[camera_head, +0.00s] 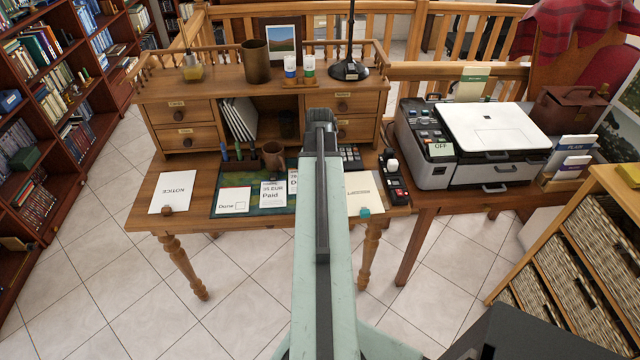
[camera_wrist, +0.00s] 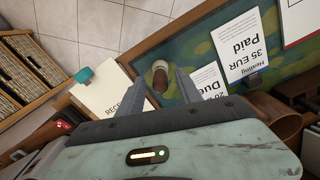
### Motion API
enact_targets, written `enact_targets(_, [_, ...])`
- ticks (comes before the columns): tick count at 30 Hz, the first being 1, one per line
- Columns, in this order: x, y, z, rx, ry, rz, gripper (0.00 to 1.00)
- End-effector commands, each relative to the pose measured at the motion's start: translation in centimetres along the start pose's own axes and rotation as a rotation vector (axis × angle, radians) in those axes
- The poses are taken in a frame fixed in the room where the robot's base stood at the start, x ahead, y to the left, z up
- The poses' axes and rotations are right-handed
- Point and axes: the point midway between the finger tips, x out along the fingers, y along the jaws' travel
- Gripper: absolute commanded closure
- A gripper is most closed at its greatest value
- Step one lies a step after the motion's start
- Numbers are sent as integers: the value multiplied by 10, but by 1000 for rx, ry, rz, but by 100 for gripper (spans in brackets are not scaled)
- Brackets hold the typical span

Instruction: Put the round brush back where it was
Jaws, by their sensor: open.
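In the wrist view, a small rounded thing with a brown part and a pale end, seemingly the round brush (camera_wrist: 160,76), shows between the fingers of my gripper (camera_wrist: 155,68). It appears to be on the green patterned desk mat (camera_wrist: 203,52). My gripper is open, and I cannot tell how far above the thing the fingertips are. In the head view my arm reaches over the wooden desk and hides the fingers and this thing. The mat (camera_head: 262,208) shows there left of my arm.
Papers lie on the mat, including a "Paid" sheet (camera_head: 272,193). A brown cup (camera_head: 273,155) and a pen holder (camera_head: 240,166) stand behind them. A tall brown pot (camera_head: 256,62) and a lamp (camera_head: 349,68) stand on the hutch. A printer (camera_head: 470,140) is at right.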

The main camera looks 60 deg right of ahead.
Motion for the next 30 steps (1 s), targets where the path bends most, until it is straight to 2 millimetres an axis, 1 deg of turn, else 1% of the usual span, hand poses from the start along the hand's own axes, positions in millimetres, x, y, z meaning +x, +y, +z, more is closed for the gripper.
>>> enact_targets(1, [-9,0,0,0,0,0,58])
enact_targets(5, [-31,0,0,1,0,0,58])
enact_targets(12, [-86,1,0,1,0,0,58])
enact_targets(16, [-110,1,0,1,0,0,58])
enact_targets(18, [-118,1,0,1,0,0,58])
enact_targets(20, [-121,1,0,1,0,0,58])
enact_targets(30, [-118,0,0,1,0,0,58])
